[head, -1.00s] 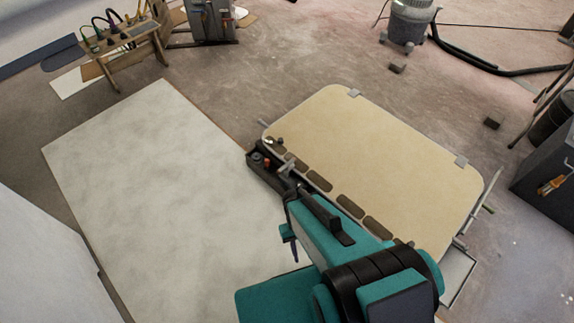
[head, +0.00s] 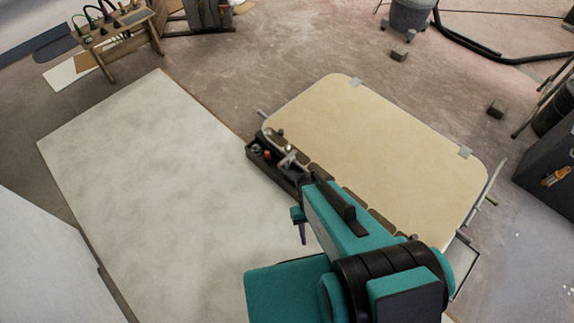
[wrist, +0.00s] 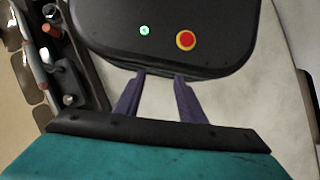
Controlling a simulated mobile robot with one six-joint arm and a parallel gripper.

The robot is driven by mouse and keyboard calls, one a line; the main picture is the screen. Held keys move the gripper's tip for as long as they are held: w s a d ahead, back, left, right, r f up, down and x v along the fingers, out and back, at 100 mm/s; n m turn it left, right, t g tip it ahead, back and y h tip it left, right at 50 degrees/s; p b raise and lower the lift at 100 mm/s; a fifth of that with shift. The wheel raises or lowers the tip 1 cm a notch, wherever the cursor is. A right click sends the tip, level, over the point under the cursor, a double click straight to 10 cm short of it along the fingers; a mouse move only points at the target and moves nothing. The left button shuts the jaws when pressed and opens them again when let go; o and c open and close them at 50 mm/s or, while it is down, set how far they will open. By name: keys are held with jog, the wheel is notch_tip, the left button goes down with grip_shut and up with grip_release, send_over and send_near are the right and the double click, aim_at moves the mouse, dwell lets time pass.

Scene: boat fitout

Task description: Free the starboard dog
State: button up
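The hatch lid (head: 380,140) is a cream panel with a grey rim, lying at the right of the head view. A small dark fitting with a pale lever (head: 287,158) shows at its left corner. I cannot tell which of these is the starboard dog.
A dark tray (wrist: 92,80) of small parts, also in the head view (head: 254,168), lies along the lid's left edge. It holds an orange piece (wrist: 50,30). A wide pale board (head: 150,180) is clear on the left.

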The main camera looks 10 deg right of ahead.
jog(key=w+f+n+t+b, duration=0.1)
jog(key=w+f+n+b, duration=0.25)
jog(key=w, duration=0.25)
jog(key=w+f+n+b, duration=0.2)
jog(key=w+b, duration=0.2)
jog(key=w, duration=0.3)
jog(key=n+t+b, duration=0.4)
jog(key=n+b, duration=1)
jog(key=b, duration=0.4)
send_over(287, 163)
jog(key=shift+w+d+r+m, duration=0.15)
jog(key=shift+w+r+m, duration=0.15)
jog(key=shift+r, duration=0.1)
jog(key=shift+w+r, duration=0.3)
jog(key=shift+r, duration=0.05)
jog(key=shift+f, duration=0.15)
notch_tip(287, 163, down, 14)
jog(key=b, duration=0.4)
jog(key=shift+r+b, duration=0.2)
jog(key=shift+b, duration=0.15)
